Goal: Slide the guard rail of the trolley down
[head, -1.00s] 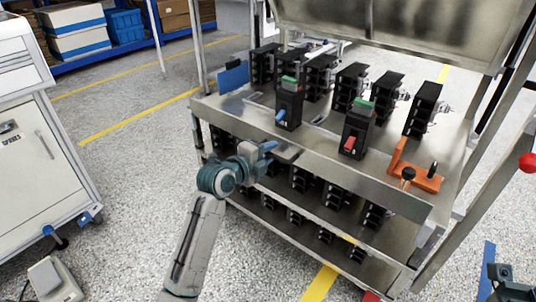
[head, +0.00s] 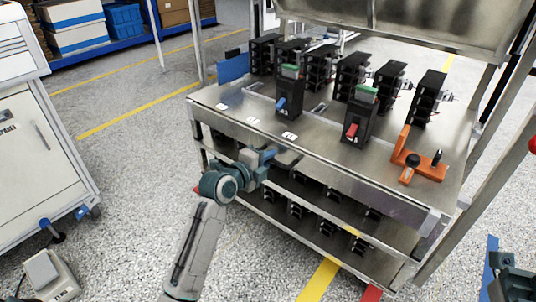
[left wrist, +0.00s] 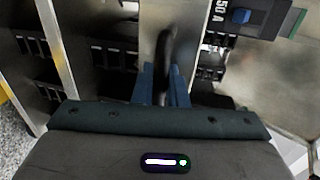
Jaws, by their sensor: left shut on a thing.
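The guard rail (head: 345,180) is the long metal strip along the front of the trolley's upper shelf (head: 225,97). Its top edge sits about level with the shelf, and the white labels behind it show. My left gripper (head: 268,158) is shut on the rail's dark handle, at the front left of the trolley. In the left wrist view the dark handle (left wrist: 165,60) stands between the blue fingers (left wrist: 160,86). Part of my right arm shows at the lower right edge; its finger state is unclear.
Two breakers with a blue lever (head: 289,98) and a red lever (head: 358,120) stand on the upper shelf, before a row of black breakers. An orange bracket (head: 425,168) is at the right. More breakers fill the lower shelves. A white cabinet (head: 40,140) stands left.

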